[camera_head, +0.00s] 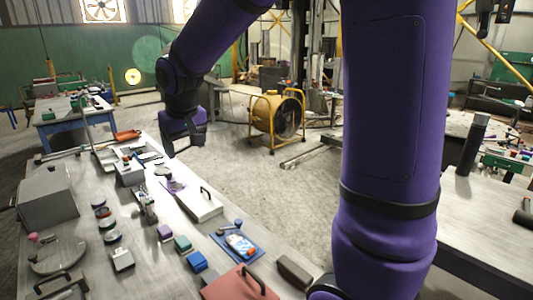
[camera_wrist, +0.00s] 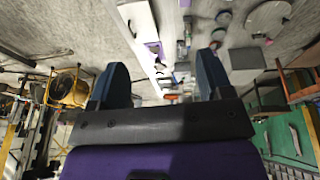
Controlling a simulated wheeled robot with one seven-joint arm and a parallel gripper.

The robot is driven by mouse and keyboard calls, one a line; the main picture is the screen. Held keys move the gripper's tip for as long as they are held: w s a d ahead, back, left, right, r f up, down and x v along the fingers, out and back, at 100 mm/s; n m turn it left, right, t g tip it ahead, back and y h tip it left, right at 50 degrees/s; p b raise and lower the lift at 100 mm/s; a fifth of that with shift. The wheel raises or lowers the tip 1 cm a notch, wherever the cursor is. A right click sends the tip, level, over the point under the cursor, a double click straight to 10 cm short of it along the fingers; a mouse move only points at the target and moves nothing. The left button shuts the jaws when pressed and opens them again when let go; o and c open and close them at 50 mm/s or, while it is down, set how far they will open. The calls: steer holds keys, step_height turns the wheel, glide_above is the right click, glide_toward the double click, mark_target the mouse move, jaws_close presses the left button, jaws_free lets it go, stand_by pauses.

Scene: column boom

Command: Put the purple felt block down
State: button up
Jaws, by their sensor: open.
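A small purple block (camera_head: 165,232), which looks like the felt block, rests on the long grey table (camera_head: 150,275) in the head view. It stands in a row with a green block (camera_head: 183,244) and a blue block (camera_head: 197,261). My gripper (camera_head: 185,147) is open and empty above the far part of the table, well apart from the purple block. In the wrist view, the two dark blue fingers of my gripper (camera_wrist: 161,75) are spread wide with nothing between them. I cannot pick out the purple block for certain in the wrist view.
A white box with a black handle (camera_head: 201,206), a blue tray (camera_head: 237,246) and a red case (camera_head: 240,284) stand along the table's right side. A grey box (camera_head: 47,195) stands at left. A yellow fan (camera_head: 275,115) is on the floor beyond. Open floor lies right of the table.

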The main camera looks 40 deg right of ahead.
steer(key=s+d+r+t, duration=0.1)
steer(key=s+r, duration=0.1)
steer(key=s, duration=1.1)
steer(key=s+d+r, duration=0.1)
steer(key=s+r, duration=0.2)
steer(key=s, duration=1)
steer(key=shift+s+d+r+t+y, duration=0.15)
steer(key=shift+s+r+t+y, duration=0.2)
steer(key=shift+t+y, duration=0.05)
steer(key=shift+o, duration=0.4)
